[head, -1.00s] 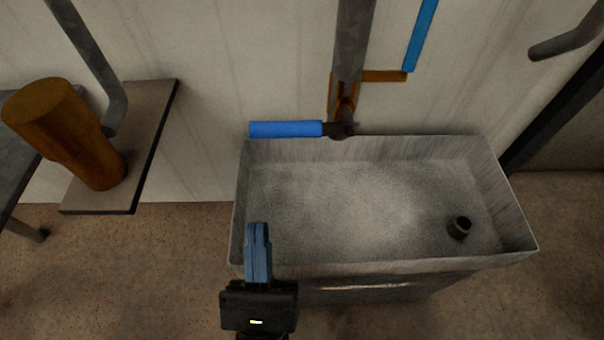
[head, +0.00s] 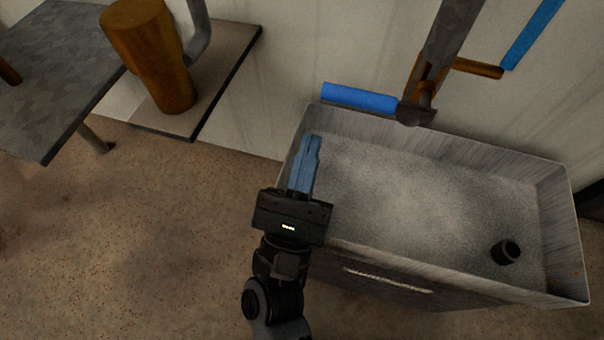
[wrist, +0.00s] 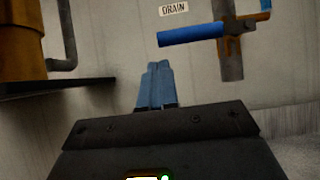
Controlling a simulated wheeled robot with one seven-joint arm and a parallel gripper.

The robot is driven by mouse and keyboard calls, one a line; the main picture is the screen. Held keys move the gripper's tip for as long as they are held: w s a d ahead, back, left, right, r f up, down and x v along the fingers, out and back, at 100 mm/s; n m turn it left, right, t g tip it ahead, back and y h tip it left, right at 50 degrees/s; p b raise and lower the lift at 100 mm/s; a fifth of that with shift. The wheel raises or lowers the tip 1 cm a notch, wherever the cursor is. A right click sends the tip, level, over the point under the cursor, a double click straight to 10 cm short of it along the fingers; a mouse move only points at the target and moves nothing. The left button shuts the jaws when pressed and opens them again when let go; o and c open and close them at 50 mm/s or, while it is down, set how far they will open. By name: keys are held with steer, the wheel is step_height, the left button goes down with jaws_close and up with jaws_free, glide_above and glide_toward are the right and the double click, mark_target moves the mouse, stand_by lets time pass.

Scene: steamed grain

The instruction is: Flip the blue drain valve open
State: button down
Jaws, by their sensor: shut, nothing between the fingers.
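The blue drain valve handle (head: 360,98) sticks out sideways to the left from a grey vertical pipe (head: 447,45), just above the back rim of the basin. In the wrist view the blue handle (wrist: 193,34) lies roughly level, under a DRAIN label (wrist: 174,9). My gripper (head: 312,140) is shut and empty, its blue fingers over the basin's left end. It is below and left of the handle in the head view, apart from it. In the wrist view the fingertips (wrist: 158,66) show below the handle.
A grey metal basin (head: 390,272) stands below, with a small black fitting (head: 506,251) inside. A second blue handle (head: 532,32) is at upper right. An orange-brown cylinder (head: 152,50) stands on a shelf (head: 222,75) at left, near a grey table (head: 55,75).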

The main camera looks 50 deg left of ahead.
steer(key=shift+x, duration=2.05)
steer(key=shift+r, duration=0.15)
steer(key=shift+a+r+m+t+h, duration=0.1)
steer(key=shift+r+m+t+h, duration=0.2)
steer(key=shift+m+h, duration=0.35)
steer(key=shift+r, duration=0.1)
steer(key=w+d+r+m+g+h+p, duration=0.1)
steer(key=d+r+m+h, duration=0.3)
steer(key=m, duration=0.7)
steer(key=w+d+r+m+g+h+p, duration=0.1)
steer(key=w+d+r+m+h, duration=0.3)
steer(key=r+m+h, duration=0.4)
steer(key=shift+d+r+m+g, duration=0.15)
steer(key=shift+r+m+g, duration=0.35)
steer(key=shift+r+m, duration=1.2)
steer(key=shift+d+h, duration=0.15)
steer(key=shift+h, duration=0.3)
